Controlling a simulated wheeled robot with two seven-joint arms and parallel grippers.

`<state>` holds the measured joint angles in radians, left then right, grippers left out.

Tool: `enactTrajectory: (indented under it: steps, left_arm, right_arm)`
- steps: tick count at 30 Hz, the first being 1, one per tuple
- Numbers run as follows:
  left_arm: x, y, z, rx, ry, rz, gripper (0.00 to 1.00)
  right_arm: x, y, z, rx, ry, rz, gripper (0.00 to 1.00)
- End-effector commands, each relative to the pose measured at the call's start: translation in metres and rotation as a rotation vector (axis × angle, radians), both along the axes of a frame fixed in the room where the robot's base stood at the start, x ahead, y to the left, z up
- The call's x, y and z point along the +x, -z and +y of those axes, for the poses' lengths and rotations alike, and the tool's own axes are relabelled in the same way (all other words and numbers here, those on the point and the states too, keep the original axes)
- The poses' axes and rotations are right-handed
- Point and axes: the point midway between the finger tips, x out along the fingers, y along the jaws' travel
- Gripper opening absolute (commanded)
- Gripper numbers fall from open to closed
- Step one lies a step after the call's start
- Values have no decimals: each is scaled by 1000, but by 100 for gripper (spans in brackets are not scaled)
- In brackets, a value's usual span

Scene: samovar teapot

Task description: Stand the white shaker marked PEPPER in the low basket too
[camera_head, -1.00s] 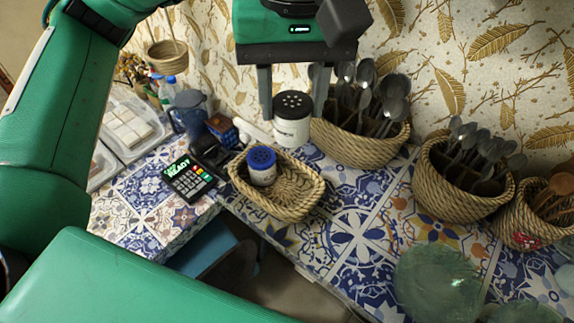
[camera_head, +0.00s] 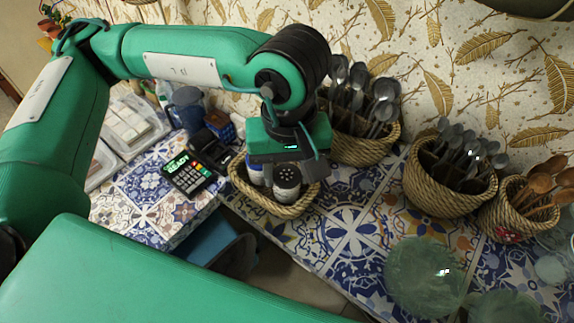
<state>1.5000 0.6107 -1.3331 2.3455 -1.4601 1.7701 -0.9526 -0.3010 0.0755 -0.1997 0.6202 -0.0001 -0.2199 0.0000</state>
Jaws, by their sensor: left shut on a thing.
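The white shaker with a black perforated lid (camera_head: 287,178) is inside the low woven basket (camera_head: 291,210), near its right side, and looks upright. My left gripper (camera_head: 286,176) is over the basket, pointing down, shut on this shaker. Its fingers are partly hidden by the gripper body, and I cannot tell whether the shaker's base touches the basket floor. A second white shaker with a blue lid (camera_head: 256,172) stands in the basket to the left, partly covered by the gripper. The lettering on the shakers is not readable. My right gripper is not in view.
A card terminal (camera_head: 188,174) lies left of the basket, with a blue pitcher (camera_head: 188,104) behind it. Spoon baskets (camera_head: 365,148) (camera_head: 445,195) stand behind and to the right. Green glass plates (camera_head: 425,277) lie at front right. The tiled counter (camera_head: 340,225) between is clear.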

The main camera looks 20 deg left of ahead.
Motion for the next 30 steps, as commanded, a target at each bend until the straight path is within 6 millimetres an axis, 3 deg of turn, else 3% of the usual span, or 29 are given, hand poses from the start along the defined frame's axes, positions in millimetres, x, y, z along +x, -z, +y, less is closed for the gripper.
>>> enactTrajectory:
  steps: [8, 9, 12, 25, 30]
  left_arm:
    - [0, 4, 0, 0, -1, -1, 17]
    - [0, 2, 0, 0, -1, -1, 47]
    - [0, 2, 0, 0, -1, 0, 63]
    - [1, -4, 0, -1, -1, -3, 63]
    - [2, -34, -2, -3, -2, -7, 63]
  right_arm:
    - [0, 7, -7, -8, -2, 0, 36]
    - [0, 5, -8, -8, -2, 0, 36]
    - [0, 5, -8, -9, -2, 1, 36]
    - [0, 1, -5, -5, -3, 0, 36]
    - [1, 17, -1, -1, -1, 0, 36]
